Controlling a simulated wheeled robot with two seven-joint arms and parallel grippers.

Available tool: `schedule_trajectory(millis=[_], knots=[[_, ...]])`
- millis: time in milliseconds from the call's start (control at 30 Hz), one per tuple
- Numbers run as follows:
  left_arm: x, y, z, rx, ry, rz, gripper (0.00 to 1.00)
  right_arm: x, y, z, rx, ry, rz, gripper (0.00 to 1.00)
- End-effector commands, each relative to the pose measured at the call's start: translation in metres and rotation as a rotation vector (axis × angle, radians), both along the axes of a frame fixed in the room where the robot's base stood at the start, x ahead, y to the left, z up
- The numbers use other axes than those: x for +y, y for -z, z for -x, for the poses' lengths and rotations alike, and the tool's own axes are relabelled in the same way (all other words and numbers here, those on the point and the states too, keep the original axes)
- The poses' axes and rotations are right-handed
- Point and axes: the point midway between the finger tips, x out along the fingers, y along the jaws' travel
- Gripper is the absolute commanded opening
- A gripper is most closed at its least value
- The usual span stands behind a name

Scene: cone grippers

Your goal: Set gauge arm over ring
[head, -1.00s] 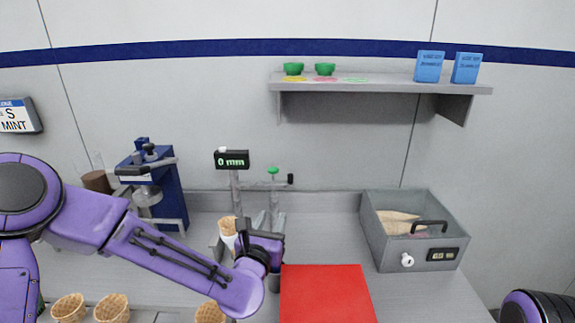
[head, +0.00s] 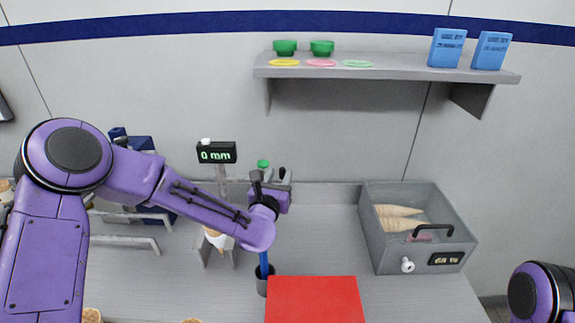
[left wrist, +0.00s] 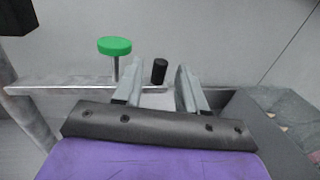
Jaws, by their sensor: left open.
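The gauge's display (head: 216,152) reads 0 mm on a post at the back of the counter. Its green-capped plunger (head: 263,163) stands right of the display; the cap also shows in the left wrist view (left wrist: 115,46). The gauge's metal arm (left wrist: 60,88) runs across that view, with a black knob (left wrist: 159,70) near it. My left gripper (head: 270,180) is up in front of the gauge. In the left wrist view its fingers (left wrist: 160,72) are open, with the knob appearing between them; contact cannot be told. I cannot make out the ring. My right gripper is out of view.
A sleeved cone (head: 217,239) sits in a stand below the display. A dark cup with a blue stick (head: 264,264), a red block (head: 315,300) and a grey bin of cones (head: 420,253) stand on the counter. A shelf (head: 390,70) hangs above.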

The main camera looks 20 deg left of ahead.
Motion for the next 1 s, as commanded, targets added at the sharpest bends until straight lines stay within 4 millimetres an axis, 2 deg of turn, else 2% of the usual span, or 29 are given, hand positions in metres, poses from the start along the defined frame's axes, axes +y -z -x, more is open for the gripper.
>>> schedule_trajectory(millis=[33,200,500,567,633,733,767,867,1000], knots=[[0.001,-0.003,-0.01,0.0,-0.001,-0.002,0.41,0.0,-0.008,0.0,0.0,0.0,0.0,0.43],[0.0,-0.001,-0.032,0.0,0.002,0.0,0.41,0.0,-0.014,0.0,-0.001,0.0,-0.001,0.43],[-0.001,0.001,-0.037,0.001,0.004,0.002,0.41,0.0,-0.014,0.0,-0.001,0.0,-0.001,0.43],[-0.001,0.001,-0.037,0.001,0.004,0.002,0.25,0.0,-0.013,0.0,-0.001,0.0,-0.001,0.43],[-0.001,0.001,-0.037,0.001,0.004,0.002,0.02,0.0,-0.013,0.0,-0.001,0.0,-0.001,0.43],[-0.001,0.001,-0.037,0.001,0.004,0.001,0.0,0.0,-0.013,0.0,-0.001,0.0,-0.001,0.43],[-0.014,0.001,-0.037,0.001,0.007,0.001,0.0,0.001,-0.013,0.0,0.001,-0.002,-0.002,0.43],[-0.009,0.002,-0.038,0.002,0.015,0.002,0.0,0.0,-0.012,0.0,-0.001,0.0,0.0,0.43],[-0.016,0.005,-0.036,0.005,0.053,0.004,0.0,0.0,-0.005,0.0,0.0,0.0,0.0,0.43]])
